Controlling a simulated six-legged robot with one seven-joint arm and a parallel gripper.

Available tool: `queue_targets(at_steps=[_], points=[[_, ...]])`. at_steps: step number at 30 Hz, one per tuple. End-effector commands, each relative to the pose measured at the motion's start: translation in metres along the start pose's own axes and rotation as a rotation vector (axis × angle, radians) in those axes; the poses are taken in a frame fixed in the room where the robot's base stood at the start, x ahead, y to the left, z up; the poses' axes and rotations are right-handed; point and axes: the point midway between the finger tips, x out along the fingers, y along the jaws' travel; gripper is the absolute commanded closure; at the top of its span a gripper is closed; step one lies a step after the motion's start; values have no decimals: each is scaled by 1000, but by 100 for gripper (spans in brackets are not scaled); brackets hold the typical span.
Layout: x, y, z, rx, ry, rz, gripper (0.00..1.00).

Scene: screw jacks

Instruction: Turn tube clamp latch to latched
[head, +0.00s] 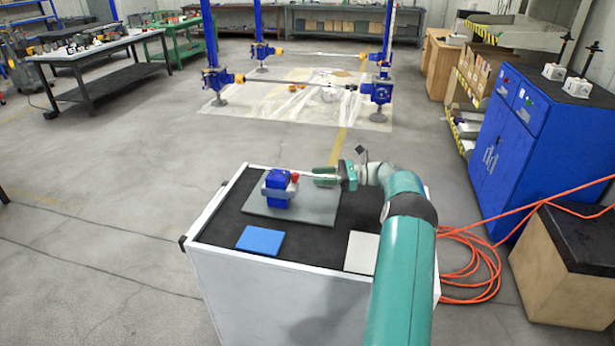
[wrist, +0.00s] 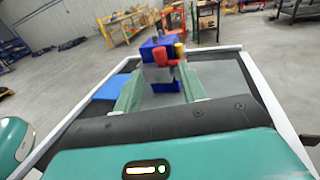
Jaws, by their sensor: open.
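The tube clamp (head: 278,188) is a blue block with a grey band around it, on a grey plate (head: 302,212) on a cart top. A red-ended latch (head: 295,177) sticks out on its right side, toward my gripper. My gripper (head: 316,177) is open beside it, its fingers pointing left at the clamp with a small gap visible. In the wrist view the clamp (wrist: 153,42) stands ahead between the two green fingers (wrist: 160,90). The red latch (wrist: 164,57) faces the camera there, with a yellow piece (wrist: 179,50) to its right. Nothing shows between the fingers as held.
A blue flat pad (head: 260,240) and a white flat pad (head: 361,252) lie at the cart's (head: 285,300) front. The cart has a raised white rim. Orange cable (head: 470,275) coils on the floor at right, near a blue cabinet (head: 515,135). Left floor is clear.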

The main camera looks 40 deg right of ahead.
Motion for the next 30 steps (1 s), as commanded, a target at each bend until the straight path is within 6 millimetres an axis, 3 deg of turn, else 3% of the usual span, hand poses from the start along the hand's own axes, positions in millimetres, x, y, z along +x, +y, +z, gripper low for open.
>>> queue_targets(at_steps=[6,12,30], points=[[-50,0,-1,-1,-1,-3,59],[-74,0,0,-1,-2,0,59],[-79,0,0,0,-1,1,59]])
